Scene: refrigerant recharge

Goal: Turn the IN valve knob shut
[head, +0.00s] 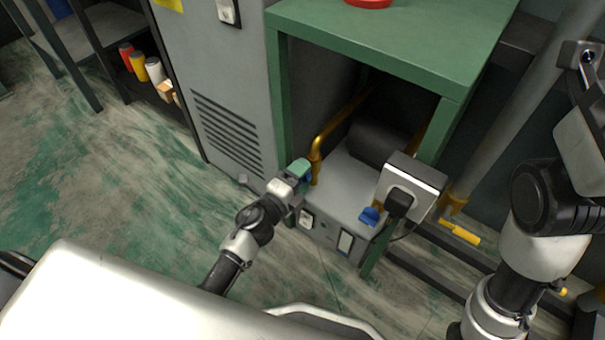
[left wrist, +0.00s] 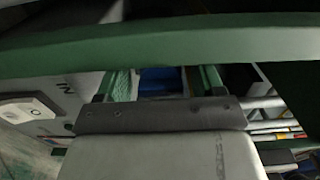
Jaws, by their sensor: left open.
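My left gripper (head: 300,170) is at the left front corner of a grey machine (head: 336,196) under a green table. It hides the machine's part there in the head view. In the left wrist view its green-padded fingers (left wrist: 165,82) are open, with a blue knob (left wrist: 160,80) showing between them. The letters "IN" (left wrist: 66,86) are on the grey surface to the left. I cannot tell whether the pads touch the knob. A second blue knob (head: 370,215) is at the machine's right front. My right arm shows at the right, but I cannot make out its gripper.
The green table (head: 400,40) stands over the machine, and its edge (left wrist: 160,45) crosses the wrist view. A brass pipe (head: 330,130) rises close to my left gripper. A socket box with a black plug (head: 398,202) stands at the right. Floor at the left is clear.

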